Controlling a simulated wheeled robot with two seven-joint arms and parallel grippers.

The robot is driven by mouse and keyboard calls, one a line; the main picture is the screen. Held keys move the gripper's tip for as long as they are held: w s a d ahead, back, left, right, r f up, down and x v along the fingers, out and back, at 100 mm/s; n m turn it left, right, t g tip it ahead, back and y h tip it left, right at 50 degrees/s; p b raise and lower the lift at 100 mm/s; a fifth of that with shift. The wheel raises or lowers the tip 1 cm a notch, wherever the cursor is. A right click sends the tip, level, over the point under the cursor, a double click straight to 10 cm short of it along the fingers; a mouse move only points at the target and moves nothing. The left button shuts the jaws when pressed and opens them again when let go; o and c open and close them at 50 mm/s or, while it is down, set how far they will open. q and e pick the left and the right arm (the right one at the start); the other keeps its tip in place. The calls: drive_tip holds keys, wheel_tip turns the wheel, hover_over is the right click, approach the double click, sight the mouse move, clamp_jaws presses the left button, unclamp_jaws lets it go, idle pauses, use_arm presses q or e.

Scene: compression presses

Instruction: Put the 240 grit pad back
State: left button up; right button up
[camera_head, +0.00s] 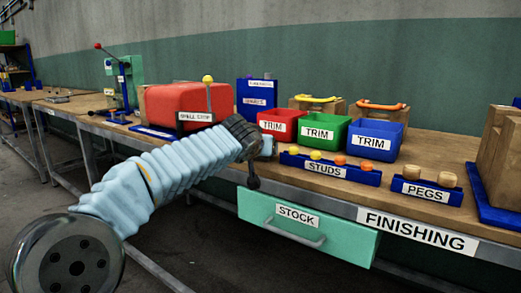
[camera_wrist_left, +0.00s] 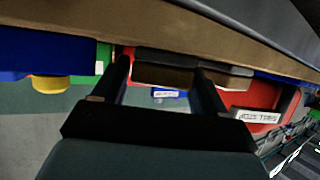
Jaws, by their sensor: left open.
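My left gripper (camera_head: 256,160) is at the front edge of the bench, in front of the red tub marked TRIM. In the left wrist view its two dark fingers (camera_wrist_left: 163,72) are apart. Beyond and between them lies a brown block with a dark grey layer (camera_wrist_left: 165,74), partly overlapped by the right finger. A similar block seems to continue to the right of that finger. No grit number is readable on either, so I cannot tell which is the 240 grit pad. A small pale grey-blue piece (camera_head: 267,146) shows beside the gripper. My right gripper is not in view.
Red (camera_head: 281,121), green (camera_head: 323,130) and blue (camera_head: 373,138) TRIM tubs stand behind the STUDS rack (camera_head: 329,168) and PEGS rack (camera_head: 427,191). A red machine (camera_head: 187,104) stands left. The green STOCK drawer (camera_head: 307,226) hangs below the bench edge.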

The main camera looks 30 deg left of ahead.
use_arm(q)
drive_tip(key=v, duration=1.1)
drive_tip(key=shift+b, duration=0.45)
